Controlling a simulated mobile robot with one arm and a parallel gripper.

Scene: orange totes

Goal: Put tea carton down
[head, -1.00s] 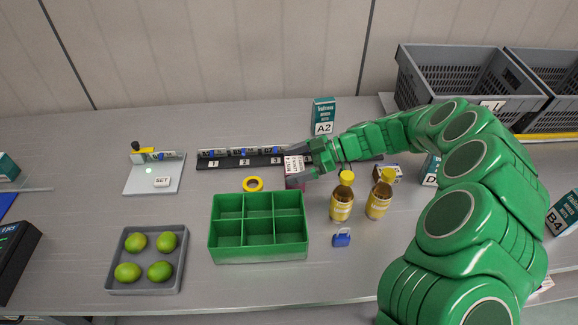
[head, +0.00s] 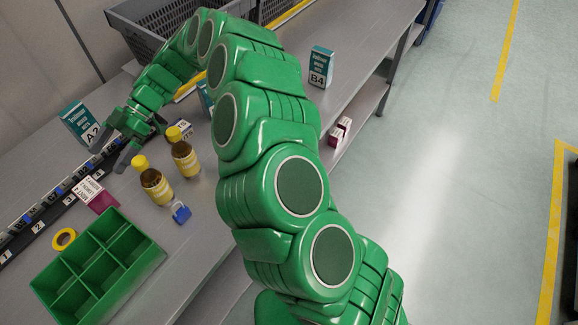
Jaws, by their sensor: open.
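A white-and-magenta carton (head: 94,194), probably the tea carton though its print is hard to read, rests on the grey bench beside the dark numbered rail. My gripper (head: 108,160) is open and empty, with its two dark fingers pointing towards the carton. The fingertips are behind and above it in the picture, with a gap between them and the carton. My green arm crosses the middle of the view and hides part of the bench behind it.
The numbered rail (head: 43,205) runs along the left. A green divided box (head: 140,274), a yellow ring (head: 64,239), two yellow-capped bottles (head: 155,186) (head: 186,160) and a small blue item (head: 181,214) are close by. Teal cartons A2 (head: 78,120) and B4 (head: 320,68) stand farther off.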

